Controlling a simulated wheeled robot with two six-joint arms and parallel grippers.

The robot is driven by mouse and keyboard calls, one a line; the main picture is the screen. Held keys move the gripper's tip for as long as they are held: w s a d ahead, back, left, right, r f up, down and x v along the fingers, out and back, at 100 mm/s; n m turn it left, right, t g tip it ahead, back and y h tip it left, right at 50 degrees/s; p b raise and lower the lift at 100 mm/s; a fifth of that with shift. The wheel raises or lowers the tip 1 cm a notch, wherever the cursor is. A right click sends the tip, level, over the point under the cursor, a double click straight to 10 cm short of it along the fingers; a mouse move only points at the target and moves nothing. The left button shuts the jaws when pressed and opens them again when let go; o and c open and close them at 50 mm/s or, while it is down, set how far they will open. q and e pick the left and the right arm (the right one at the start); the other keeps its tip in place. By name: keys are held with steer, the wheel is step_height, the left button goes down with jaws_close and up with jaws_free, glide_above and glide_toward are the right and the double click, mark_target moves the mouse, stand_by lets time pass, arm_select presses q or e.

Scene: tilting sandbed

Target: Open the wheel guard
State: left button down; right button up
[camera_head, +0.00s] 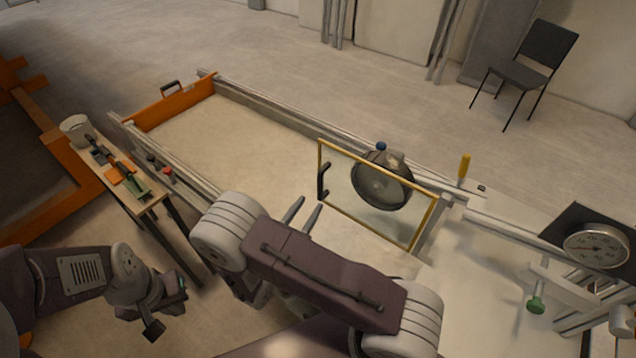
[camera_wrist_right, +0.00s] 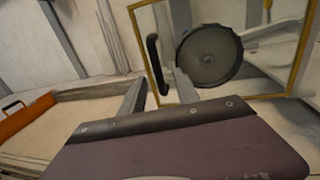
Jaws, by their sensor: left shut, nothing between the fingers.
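The wheel guard is a clear panel in a yellow frame (camera_head: 352,153), standing upright over the sandbed in the head view; its frame also shows in the right wrist view (camera_wrist_right: 262,97). Its black handle (camera_head: 322,180) is on the left edge. A dark round wheel (camera_head: 382,182) shows behind the panel. My right gripper (camera_head: 303,212) is open and empty, a little short of the handle. In the right wrist view the handle (camera_wrist_right: 153,52) appears between and beyond the two fingers, with no clear contact. My left gripper (camera_head: 170,296) is shut and empty at lower left, far from the guard.
The sandbed (camera_head: 215,130) has an orange end gate (camera_head: 172,103) and metal rails. A narrow bench (camera_head: 160,196) with tools stands left. A yellow-handled tool (camera_head: 464,168) is on the right rail. A dial (camera_head: 597,247) and a green knob (camera_head: 536,304) are at right. A chair (camera_head: 522,75) stands behind.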

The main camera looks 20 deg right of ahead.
mark_target(319, 187)
steer(key=shift+t, duration=0.3)
steer(key=p+x, duration=0.3)
steer(key=x, duration=0.5)
steer(key=shift+w, duration=0.3)
steer(key=shift+w+d, duration=0.2)
steer(key=shift+d, duration=0.05)
jaws_close()
steer(key=shift+a, duration=0.1)
stand_by(0.5)
